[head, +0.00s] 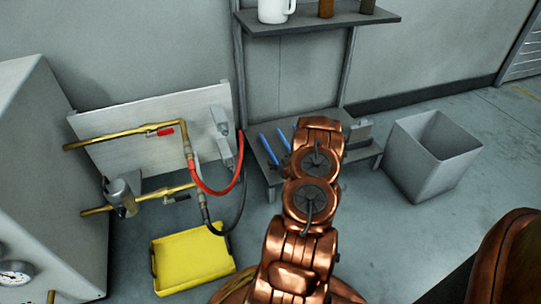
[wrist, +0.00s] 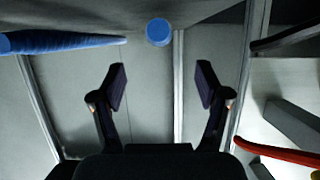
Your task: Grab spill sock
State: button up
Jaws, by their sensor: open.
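Two blue rod-like things lie on the low shelf in the head view, a left one (head: 268,148) and a right one (head: 284,138); they look like spill socks, but I cannot tell which one is meant. In the wrist view one blue thing (wrist: 158,32) shows its round end at top centre, and another long blue one (wrist: 60,42) lies at upper left. My gripper (wrist: 161,82) is open and empty. The round blue end appears beyond its fingertips, roughly in line with the gap, not touching. In the head view my copper arm hides the gripper and part of the low shelf.
Left of the low shelf (head: 268,172) are a pipe panel (head: 105,125) with a red hose (head: 215,192) and a black hose. A yellow tray (head: 192,258) lies on the floor. A grey bin (head: 430,155) stands right. An upper shelf (head: 330,20) holds a white jug (head: 275,10).

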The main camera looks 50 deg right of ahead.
aim_at(275, 158)
jog(key=x, duration=0.1)
jog(key=b+x, duration=0.1)
jog(key=x, duration=0.1)
jog(key=shift+w+f+b, duration=0.15)
jog(key=shift+f+b, duration=0.15)
jog(key=shift+f, duration=0.15)
jog(key=shift+w+d, duration=0.15)
jog(key=shift+w, duration=0.05)
jog(key=shift+c, duration=0.3)
jog(key=c, duration=1.2)
jog(key=shift+r, duration=0.2)
jog(key=shift+c, duration=0.2)
